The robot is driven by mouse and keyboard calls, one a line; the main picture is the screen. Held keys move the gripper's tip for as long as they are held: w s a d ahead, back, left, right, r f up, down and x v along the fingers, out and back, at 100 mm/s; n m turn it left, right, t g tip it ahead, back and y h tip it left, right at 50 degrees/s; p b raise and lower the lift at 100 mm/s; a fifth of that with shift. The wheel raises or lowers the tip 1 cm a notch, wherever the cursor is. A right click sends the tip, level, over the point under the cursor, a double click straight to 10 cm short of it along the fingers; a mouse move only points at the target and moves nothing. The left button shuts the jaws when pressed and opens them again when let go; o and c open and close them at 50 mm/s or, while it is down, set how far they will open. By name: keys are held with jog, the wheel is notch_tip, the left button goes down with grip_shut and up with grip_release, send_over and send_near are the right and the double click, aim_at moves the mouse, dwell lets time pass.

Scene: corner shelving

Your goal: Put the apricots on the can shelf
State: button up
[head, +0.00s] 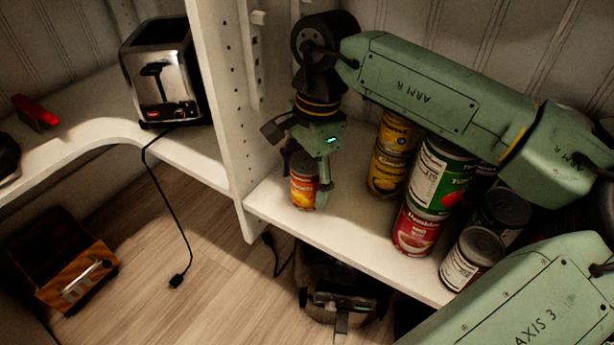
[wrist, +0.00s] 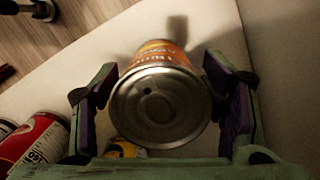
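An orange-and-yellow labelled can (head: 304,188) is at the left front of the white can shelf (head: 345,222). I take it for the apricots; its label is too blurred to read fully. My gripper (head: 307,178) points down over it, with one finger on each side. In the wrist view the can's metal end (wrist: 160,107) faces the camera, between the dark purple pads of my gripper (wrist: 163,80).
Yellow stacked cans (head: 391,155), a tomato can (head: 440,175) on a red can (head: 417,228), and dark cans (head: 472,258) stand to the right. A white upright panel (head: 222,110) is close on the left. A toaster (head: 165,75) stands on the left shelf.

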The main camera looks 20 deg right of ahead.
aim_at(309, 161)
jog(key=r+p, duration=0.1)
jog(key=r, duration=0.1)
jog(key=r+p, duration=0.1)
jog(key=r, duration=0.2)
jog(key=d+r+p, duration=0.1)
jog(key=r, duration=0.2)
jog(key=shift+w, duration=0.1)
jog(key=shift+f, duration=0.1)
dwell(0.4)
